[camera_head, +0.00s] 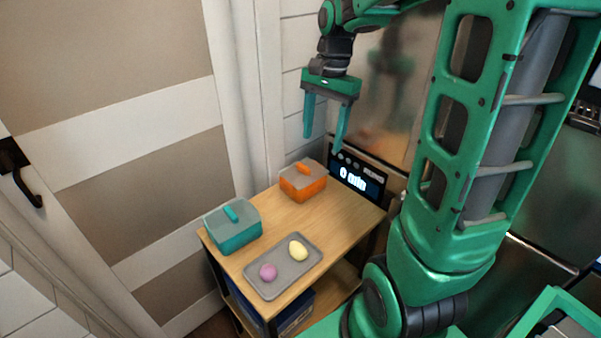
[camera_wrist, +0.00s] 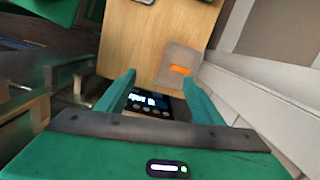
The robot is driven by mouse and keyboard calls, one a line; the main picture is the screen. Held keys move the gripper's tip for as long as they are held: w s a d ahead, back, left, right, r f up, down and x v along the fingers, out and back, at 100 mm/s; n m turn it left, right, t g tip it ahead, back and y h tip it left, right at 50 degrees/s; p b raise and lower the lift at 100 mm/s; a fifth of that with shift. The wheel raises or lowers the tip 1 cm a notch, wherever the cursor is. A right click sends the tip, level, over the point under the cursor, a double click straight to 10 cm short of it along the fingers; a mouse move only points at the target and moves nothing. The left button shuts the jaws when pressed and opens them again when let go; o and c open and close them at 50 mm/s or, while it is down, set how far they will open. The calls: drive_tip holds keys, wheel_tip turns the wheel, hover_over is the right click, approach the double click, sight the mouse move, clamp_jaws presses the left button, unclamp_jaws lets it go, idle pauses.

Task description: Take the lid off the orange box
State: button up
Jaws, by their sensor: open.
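The orange box (camera_head: 301,188) stands at the far end of the small wooden table. Its grey lid (camera_head: 297,173) is on it, with an orange handle (camera_head: 303,167) on top. In the wrist view the lid (camera_wrist: 188,57) and its orange handle (camera_wrist: 180,70) show from above, beyond my fingertips. My gripper (camera_head: 324,133) is open and empty. It hangs above and behind the box in the head view, clear of it. In the wrist view my gripper (camera_wrist: 160,78) has its two green fingers spread wide. The box's sides are mostly hidden in the wrist view.
The wooden table (camera_head: 338,215) also bears a teal lidded box (camera_head: 233,236) and a grey tray (camera_head: 262,284) with a pink item (camera_head: 268,272) and a yellow item (camera_head: 298,250). A dark lit display (camera_head: 358,180) stands close behind the orange box. A wall rises at the left.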

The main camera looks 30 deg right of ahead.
drive_tip(key=w+m, duration=0.2)
drive_tip(key=w, duration=0.3)
hover_over(304, 166)
drive_tip(key=shift+y, duration=0.3)
drive_tip(key=f, duration=0.6)
drive_tip(key=shift+w+d, duration=0.1)
drive_tip(key=shift+w, duration=0.1)
drive_tip(key=shift+s+f, duration=0.15)
drive_tip(key=shift+f, duration=2.55)
drive_tip(key=c, duration=1.1)
